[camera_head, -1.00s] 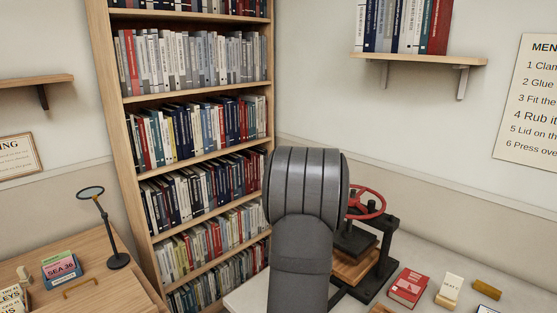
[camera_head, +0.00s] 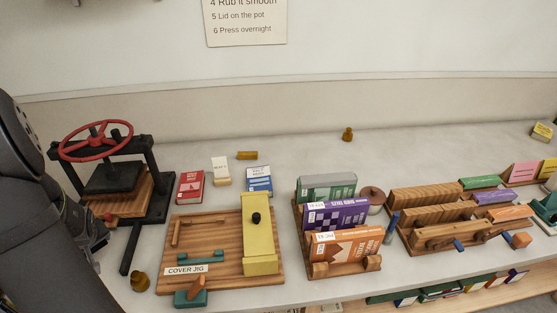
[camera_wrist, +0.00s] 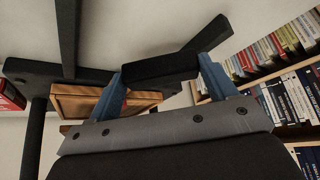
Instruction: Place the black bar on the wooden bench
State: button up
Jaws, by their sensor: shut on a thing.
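In the wrist view, my gripper (camera_wrist: 165,76) has its two blue fingers on either side of the black bar (camera_wrist: 160,68) and is shut on it. One end of a dark piece runs on to the upper right, and I cannot tell whether it belongs to the bar. In the head view, a black bar (camera_head: 131,248) shows in front of the press, beside my dark arm at the left edge. My fingers are hidden or unclear there. The wooden bench cannot be made out in the current views.
The black press (camera_head: 112,178) with its red wheel (camera_head: 95,141) stands close to my gripper. The cover jig (camera_head: 215,235), a red book (camera_head: 190,187) and wooden racks (camera_head: 340,268) stand on the pale worktop (camera_head: 310,150). Bookshelves (camera_wrist: 285,75) show in the wrist view.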

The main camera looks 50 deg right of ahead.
notch_tip(320, 180, up, 30)
jog(key=f, duration=0.1)
jog(key=w+d+r+m+h, duration=0.1)
jog(key=w+d, duration=0.1)
jog(key=d, duration=0.6)
jog(key=w+d+r+m, duration=0.1)
jog(key=d+r+m, duration=0.1)
jog(key=d, duration=0.7)
jog(key=s+d+r+m+g+h, duration=0.15)
jog(key=s+d, duration=0.35)
jog(key=d, duration=1.1)
jog(key=s+d+m+h, duration=0.1)
jog(key=s+d+m, duration=0.3)
jog(key=d, duration=1.3)
jog(key=m+g+h, duration=0.2)
jog(key=m, duration=0.3)
send_over(371, 184)
jog(key=s+a, duration=0.1)
jog(key=a, duration=0.3)
notch_tip(371, 184, down, 5)
jog(key=shift+n, duration=0.25)
notch_tip(371, 184, down, 33)
jog(key=shift+r, duration=0.15)
